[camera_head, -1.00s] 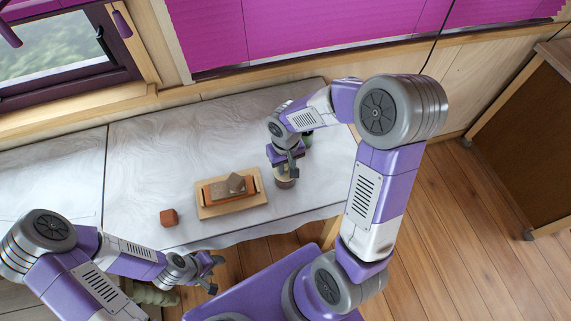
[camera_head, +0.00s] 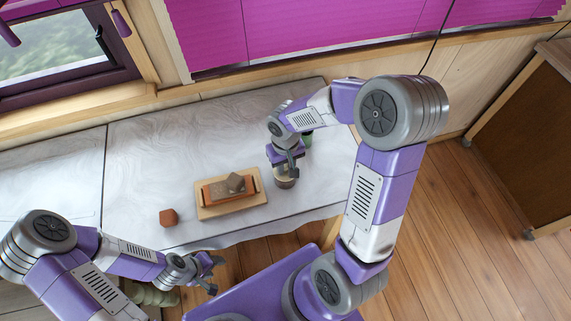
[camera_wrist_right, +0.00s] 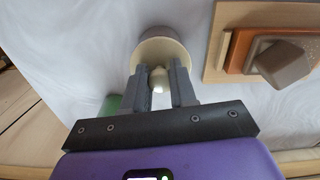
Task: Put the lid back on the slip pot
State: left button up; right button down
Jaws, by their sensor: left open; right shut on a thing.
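The slip pot (camera_head: 285,183) is a small round pot near the table's front edge, partly hidden under my right gripper in the head view. My right gripper (camera_head: 287,171) points down over it. In the right wrist view, the fingers of my right gripper (camera_wrist_right: 159,84) are shut on the pale knob of the cream lid (camera_wrist_right: 151,59). The lid is at the pot's mouth; I cannot tell whether it is fully seated. My left gripper (camera_head: 214,274) is open and empty, off the table's front edge at lower left.
A wooden tray (camera_head: 226,213) with an orange-brown block and a grey-brown piece lies left of the pot. A reddish-brown block (camera_head: 169,217) sits further left. A green object (camera_head: 307,139) stands behind the right gripper. The table's left and back areas are clear.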

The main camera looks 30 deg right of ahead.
jog(key=shift+f+b, duration=0.5)
jog(key=shift+b, duration=0.25)
dwell(1.2)
dwell(0.4)
jog(key=shift+c, duration=1.7)
grip_release()
jog(key=shift+r, duration=0.1)
jog(key=shift+r+p, duration=2.7)
jog(key=shift+r, duration=0.75)
